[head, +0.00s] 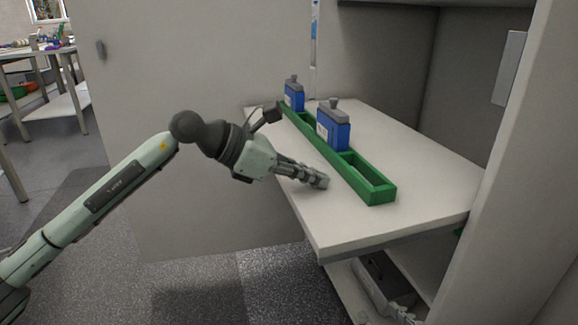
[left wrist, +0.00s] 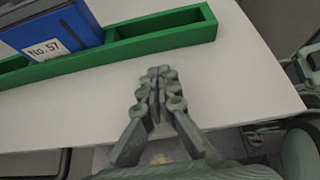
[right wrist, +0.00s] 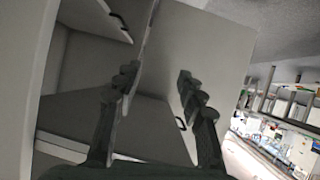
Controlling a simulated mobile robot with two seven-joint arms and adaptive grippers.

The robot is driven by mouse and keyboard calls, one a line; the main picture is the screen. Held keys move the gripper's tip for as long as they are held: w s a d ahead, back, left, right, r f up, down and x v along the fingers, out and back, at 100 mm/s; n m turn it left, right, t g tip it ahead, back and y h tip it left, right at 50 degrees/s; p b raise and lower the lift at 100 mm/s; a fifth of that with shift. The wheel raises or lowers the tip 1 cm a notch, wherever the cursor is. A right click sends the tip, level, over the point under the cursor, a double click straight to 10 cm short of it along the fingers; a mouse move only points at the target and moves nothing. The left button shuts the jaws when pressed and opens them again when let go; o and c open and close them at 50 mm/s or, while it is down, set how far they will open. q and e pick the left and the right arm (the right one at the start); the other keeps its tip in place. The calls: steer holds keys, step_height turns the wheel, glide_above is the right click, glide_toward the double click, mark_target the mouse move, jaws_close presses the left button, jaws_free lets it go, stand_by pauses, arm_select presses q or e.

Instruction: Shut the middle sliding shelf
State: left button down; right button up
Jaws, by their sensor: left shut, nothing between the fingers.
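The middle sliding shelf (head: 420,165) is a pale board that sticks out of the cabinet. On it lies a long green rack (head: 378,196) holding two blue units, a nearer one (head: 333,130) and a farther one (head: 294,95). My left gripper (head: 320,182) is shut and empty, low over the shelf on the left side of the rack. In the left wrist view its closed fingers (left wrist: 160,78) are near the rack (left wrist: 165,40) and a blue unit (left wrist: 50,30) labelled No. 57. My right gripper (right wrist: 155,80) is open and empty, facing grey cabinet panels.
A large open cabinet door (head: 190,120) stands behind my left arm. The cabinet side wall (head: 520,170) rises at the right. A grey device (head: 375,285) sits below the shelf. Panels with dark handles (right wrist: 181,123) show in the right wrist view.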

mark_target(346, 178)
arm_select(q)
steer(key=shift+w+d+r, duration=0.1)
steer(key=shift+w+d, duration=0.2)
steer(key=shift+d, duration=0.55)
steer(key=shift+w+d+r, duration=0.1)
steer(key=shift+w+d, duration=0.15)
steer(key=shift+d, duration=0.55)
arm_select(e)
steer(key=shift+s+d+f+g+h, duration=0.3)
steer(key=shift+d+f+g, duration=0.1)
steer(key=shift+d+f, duration=0.25)
arm_select(q)
steer(key=shift+d, duration=0.1)
